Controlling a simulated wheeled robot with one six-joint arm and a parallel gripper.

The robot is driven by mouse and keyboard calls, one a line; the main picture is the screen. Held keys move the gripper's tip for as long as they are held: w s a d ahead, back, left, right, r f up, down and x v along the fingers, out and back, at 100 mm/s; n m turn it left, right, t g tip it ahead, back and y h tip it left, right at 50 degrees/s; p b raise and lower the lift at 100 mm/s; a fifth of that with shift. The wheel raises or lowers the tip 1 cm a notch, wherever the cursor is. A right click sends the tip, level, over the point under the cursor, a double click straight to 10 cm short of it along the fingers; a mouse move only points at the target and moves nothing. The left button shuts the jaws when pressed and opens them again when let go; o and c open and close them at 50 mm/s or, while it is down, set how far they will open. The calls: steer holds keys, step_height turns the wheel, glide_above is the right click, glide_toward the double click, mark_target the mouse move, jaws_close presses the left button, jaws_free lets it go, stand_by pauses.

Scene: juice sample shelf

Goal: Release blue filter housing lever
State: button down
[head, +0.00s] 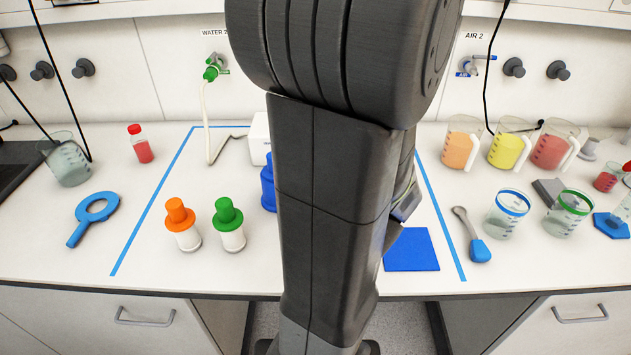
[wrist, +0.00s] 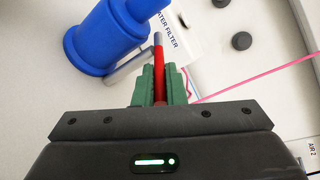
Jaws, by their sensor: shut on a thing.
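The blue filter housing (wrist: 104,42) fills the upper left of the wrist view. In the head view only its left edge (head: 268,185) shows beside my arm. A red lever (wrist: 159,62) with a grey end runs up beside the housing in the wrist view. My gripper (wrist: 160,84), with green stepped fingers, is shut on the red lever, one finger on each side. My arm hides the gripper and lever in the head view.
A white box labelled water filter (wrist: 178,32) is beside the housing. Orange-topped (head: 181,222) and green-topped (head: 229,224) bottles stand left of my arm. A blue square mat (head: 411,250) and a blue-handled spoon (head: 472,238) lie right. Jugs (head: 508,145) stand at the back right.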

steer(key=shift+m, duration=0.3)
steer(key=c, duration=1.5)
jaws_free()
steer(key=shift+s, duration=0.1)
steer(key=v, duration=1.3)
steer(key=shift+s, duration=0.4)
steer(key=shift+a, duration=0.1)
steer(key=x, duration=1.1)
